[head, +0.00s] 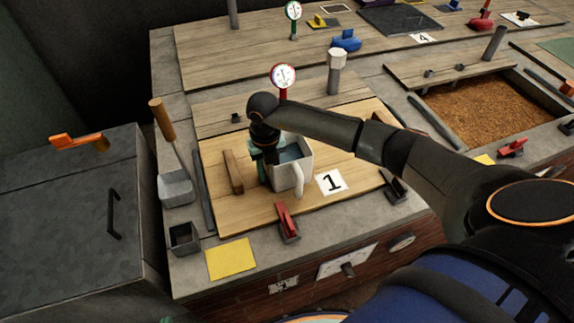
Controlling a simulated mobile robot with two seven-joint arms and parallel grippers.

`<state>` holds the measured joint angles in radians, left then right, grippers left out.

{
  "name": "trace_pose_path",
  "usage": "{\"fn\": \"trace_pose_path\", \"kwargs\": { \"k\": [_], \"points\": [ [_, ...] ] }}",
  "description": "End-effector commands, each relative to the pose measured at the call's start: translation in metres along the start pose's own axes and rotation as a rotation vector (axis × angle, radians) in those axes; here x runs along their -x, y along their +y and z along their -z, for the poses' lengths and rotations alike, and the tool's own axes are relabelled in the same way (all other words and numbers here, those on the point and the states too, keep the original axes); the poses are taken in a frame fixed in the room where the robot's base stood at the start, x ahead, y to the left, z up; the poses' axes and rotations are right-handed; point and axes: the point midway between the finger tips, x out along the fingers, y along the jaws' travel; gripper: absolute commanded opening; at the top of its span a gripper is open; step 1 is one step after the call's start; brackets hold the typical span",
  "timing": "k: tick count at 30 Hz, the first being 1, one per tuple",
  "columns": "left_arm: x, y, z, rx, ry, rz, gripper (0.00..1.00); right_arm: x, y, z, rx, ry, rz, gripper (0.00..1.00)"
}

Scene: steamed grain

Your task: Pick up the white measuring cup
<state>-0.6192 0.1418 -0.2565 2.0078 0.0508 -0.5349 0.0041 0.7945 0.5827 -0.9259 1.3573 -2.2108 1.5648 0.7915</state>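The white measuring cup (304,166) stands upright on the wooden board marked 1, its handle facing the front right. Its inside looks blue-grey; I cannot tell whether that is liquid. My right gripper (263,160) points down at the cup's left side, with its teal fingers at or against the left wall. The arm hides part of the cup's back rim. I cannot tell whether the fingers are closed on the wall. A small teal bit at the bottom edge looks like the tip of my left gripper (167,320); its fingers are mostly cut off.
A wooden bar (233,172) lies left of the cup. A red-rimmed dial (283,76) and a grey post (335,72) stand behind it. A red clamp (287,222) is in front. A wooden-handled scoop (175,186) stands at left. A grain bin (490,110) is at right.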

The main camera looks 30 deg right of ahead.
Motion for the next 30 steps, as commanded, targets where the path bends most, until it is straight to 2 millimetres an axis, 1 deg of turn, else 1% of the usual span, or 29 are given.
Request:
{"fn": "trace_pose_path", "kwargs": {
  "k": [1, 8, 30],
  "points": [
    [0.0000, 0.0001, 0.0002, 0.000, 0.001, 0.000, 0.00, 0.0003, -0.0002, -0.0001, 0.000, 0.000, 0.000, 0.27],
    [0.0002, 0.0002, 0.0005, 0.000, 0.003, 0.000, 0.00, 0.0005, -0.0003, -0.0001, 0.000, 0.000, 0.000, 0.01],
    [0.0019, 0.0005, -0.0052, 0.002, -0.007, 0.000, 0.00, 0.0007, -0.0004, -0.0002, 0.000, 0.000, 0.001, 0.00]
  ]
}}
